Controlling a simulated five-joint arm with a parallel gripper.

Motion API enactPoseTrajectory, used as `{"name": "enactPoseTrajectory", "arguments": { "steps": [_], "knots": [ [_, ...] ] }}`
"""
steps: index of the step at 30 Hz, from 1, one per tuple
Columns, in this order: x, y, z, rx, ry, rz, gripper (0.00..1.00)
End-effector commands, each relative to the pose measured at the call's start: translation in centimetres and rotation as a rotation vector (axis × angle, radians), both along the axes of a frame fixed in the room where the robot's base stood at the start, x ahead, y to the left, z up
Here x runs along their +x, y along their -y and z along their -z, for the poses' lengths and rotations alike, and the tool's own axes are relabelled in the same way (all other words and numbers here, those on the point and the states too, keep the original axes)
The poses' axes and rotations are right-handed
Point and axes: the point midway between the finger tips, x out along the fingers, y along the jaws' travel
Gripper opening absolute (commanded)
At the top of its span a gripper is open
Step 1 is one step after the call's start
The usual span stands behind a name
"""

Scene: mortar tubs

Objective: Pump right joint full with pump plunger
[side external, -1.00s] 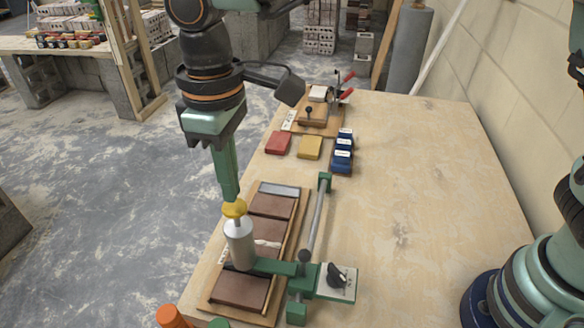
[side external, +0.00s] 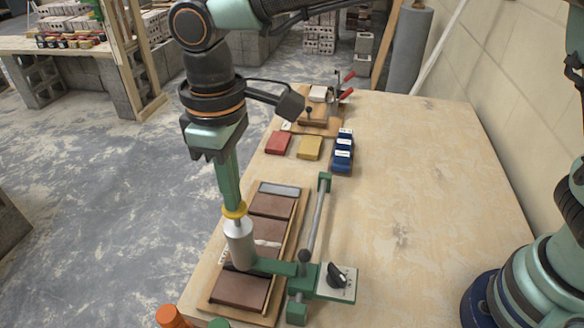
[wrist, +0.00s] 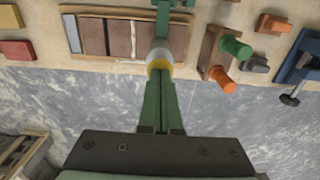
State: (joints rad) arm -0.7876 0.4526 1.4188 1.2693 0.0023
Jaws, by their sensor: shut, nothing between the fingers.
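The pump plunger's yellow knob (side external: 235,211) tops a pale stem above the white-grey pump cylinder (side external: 239,246). The cylinder stands upright on a green arm over the brick board. My gripper (side external: 232,203) is shut and empty, pointing down, its fingertips at the top of the knob and seemingly touching it. In the wrist view my gripper (wrist: 160,72) overlaps the yellow knob (wrist: 159,66). Brown bricks (side external: 272,205) lie in a row on the wooden board (side external: 215,300). A white strip (side external: 268,243) shows beside the pump; the joint under the pump is mostly hidden.
A green-ended metal rail (side external: 318,215) and a black dial on a plate (side external: 336,276) stand right of the board.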

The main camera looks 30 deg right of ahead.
Motion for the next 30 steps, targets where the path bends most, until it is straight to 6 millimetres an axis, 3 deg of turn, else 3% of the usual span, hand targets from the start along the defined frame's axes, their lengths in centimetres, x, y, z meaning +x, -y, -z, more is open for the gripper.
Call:
{"name": "enactPoseTrajectory", "arguments": {
  "steps": [20,30],
  "knots": [
    [0.0,0.0,2.3,-0.003,-0.003,0.0,0.0],
    [0.0,0.0,2.3,-0.003,-0.003,0.0,0.0]
  ]
}}
